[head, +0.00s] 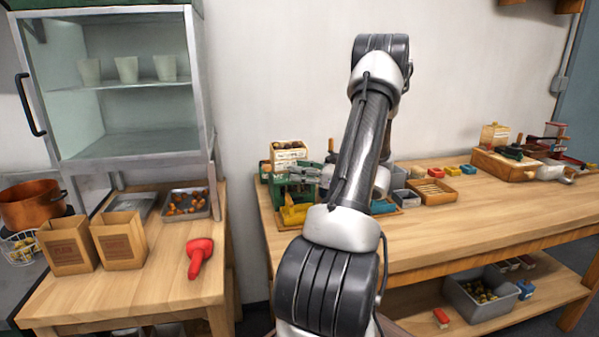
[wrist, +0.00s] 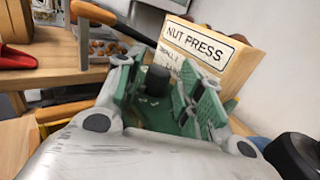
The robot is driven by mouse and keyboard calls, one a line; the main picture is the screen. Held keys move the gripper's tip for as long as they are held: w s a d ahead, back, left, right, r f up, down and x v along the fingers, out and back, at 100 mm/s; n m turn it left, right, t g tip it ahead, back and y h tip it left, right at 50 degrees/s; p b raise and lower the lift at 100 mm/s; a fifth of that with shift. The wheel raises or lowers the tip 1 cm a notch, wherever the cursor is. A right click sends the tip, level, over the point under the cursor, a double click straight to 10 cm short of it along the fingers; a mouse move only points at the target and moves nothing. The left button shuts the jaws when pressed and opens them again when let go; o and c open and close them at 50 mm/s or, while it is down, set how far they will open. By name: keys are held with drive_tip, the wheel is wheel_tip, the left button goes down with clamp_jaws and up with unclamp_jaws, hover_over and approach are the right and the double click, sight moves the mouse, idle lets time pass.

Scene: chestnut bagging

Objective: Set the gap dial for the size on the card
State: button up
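The green nut press (head: 290,185) stands at the left end of the long bench, partly hidden by my arm. In the wrist view, its cream panel (wrist: 205,55) reads "NUT PRESS", with a smaller line below that seems to begin "SMALL" and is partly covered. Green parts of the press (wrist: 188,125) fill the space ahead of my gripper (wrist: 160,82). My gripper's fingers look spread apart, with a dark round knob (wrist: 156,80) between or just beyond them. I cannot tell whether this knob is the gap dial, or whether the fingers touch it. No separate size card can be made out.
Left of the press, a side table holds two paper bags (head: 120,240), a red scoop-like tool (head: 199,256) and a tray of chestnuts (head: 187,204). Right of my arm are small bins (head: 432,191) and coloured blocks. The front right of the bench (head: 480,222) is clear.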

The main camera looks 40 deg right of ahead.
drive_tip(key=shift+w+a, duration=0.15)
drive_tip(key=shift+w, duration=0.2)
drive_tip(key=c, duration=0.7)
drive_tip(key=shift+c, duration=0.2)
drive_tip(key=shift+a+m+h, duration=0.1)
drive_tip(key=shift+m+h, duration=0.2)
drive_tip(key=shift+h, duration=0.1)
drive_tip(key=m+h, duration=0.1)
drive_tip(key=h, duration=0.1)
drive_tip(key=m+t+h, duration=0.1)
drive_tip(key=h, duration=0.1)
drive_tip(key=shift+s+a+m, duration=0.1)
drive_tip(key=shift+a+m, duration=0.15)
drive_tip(key=shift+m, duration=0.05)
drive_tip(key=shift+a+m+h, duration=0.2)
drive_tip(key=shift+m+h, duration=1.1)
drive_tip(key=shift+h, duration=0.8)
